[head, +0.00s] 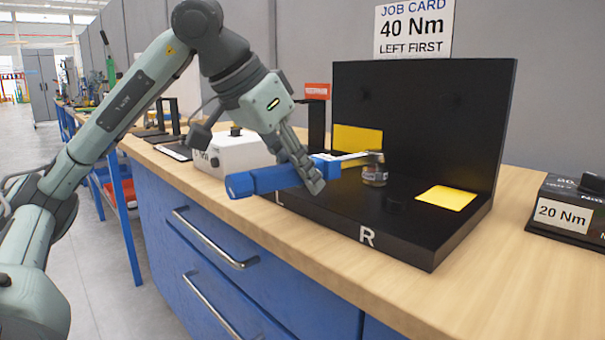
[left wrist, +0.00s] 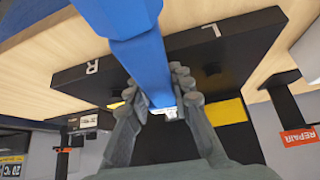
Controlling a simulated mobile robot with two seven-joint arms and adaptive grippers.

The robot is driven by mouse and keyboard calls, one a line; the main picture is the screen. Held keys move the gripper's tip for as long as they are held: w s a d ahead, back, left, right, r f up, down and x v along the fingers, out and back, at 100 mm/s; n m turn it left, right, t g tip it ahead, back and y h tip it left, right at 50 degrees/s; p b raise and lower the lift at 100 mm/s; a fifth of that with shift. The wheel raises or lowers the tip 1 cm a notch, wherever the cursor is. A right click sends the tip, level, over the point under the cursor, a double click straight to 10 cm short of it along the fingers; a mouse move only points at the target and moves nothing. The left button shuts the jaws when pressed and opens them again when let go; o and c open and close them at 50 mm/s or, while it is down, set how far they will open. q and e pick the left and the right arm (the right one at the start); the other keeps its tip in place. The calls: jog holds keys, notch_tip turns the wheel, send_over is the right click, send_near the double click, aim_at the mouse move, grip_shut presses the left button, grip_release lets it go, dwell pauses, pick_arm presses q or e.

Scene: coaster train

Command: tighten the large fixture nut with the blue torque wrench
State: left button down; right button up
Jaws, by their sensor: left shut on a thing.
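My left gripper (head: 312,180) is shut on the handle of the blue torque wrench (head: 262,181) and holds it roughly level above the front of the black fixture (head: 415,240). The wrench's silver shaft (head: 350,158) points right, and its dark head is at a silvery round nut (head: 375,176) on the fixture base. The head looks to be over or on the nut; I cannot tell whether it is seated. In the left wrist view the blue handle (left wrist: 142,60) lies between the fingers, and the far end is mostly hidden. My right gripper is not in view.
The fixture has a tall black back plate (head: 425,120), a yellow pad (head: 446,198), and L and R marks. A job card (head: 413,30) reads 40 Nm, left first. A black 20 Nm box (head: 570,212) stands right; a white box (head: 235,152) stands left. Bench at front right is clear.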

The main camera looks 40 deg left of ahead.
pick_arm(q)
jog(key=shift+w+a+m+b, duration=0.15)
jog(key=shift+a+m+b, duration=0.45)
jog(key=shift+a+b, duration=0.15)
dwell(0.6)
jog(key=shift+w+a+m+h+b, duration=0.25)
jog(key=shift+a+m+h, duration=0.1)
jog(key=shift+a, duration=0.15)
jog(key=shift+w+a+m+h+b, duration=0.1)
jog(key=shift+a+m+h+b, duration=0.15)
jog(key=shift+a+m, duration=0.15)
dwell(0.8)
jog(key=shift+w+a+m+g+h+b, duration=0.25)
jog(key=shift+a+m+g+h+b, duration=0.1)
jog(key=shift+a+b, duration=0.25)
jog(key=shift+r, duration=0.2)
dwell(0.4)
jog(key=shift+r+p, duration=2.2)
jog(key=shift+p, duration=0.1)
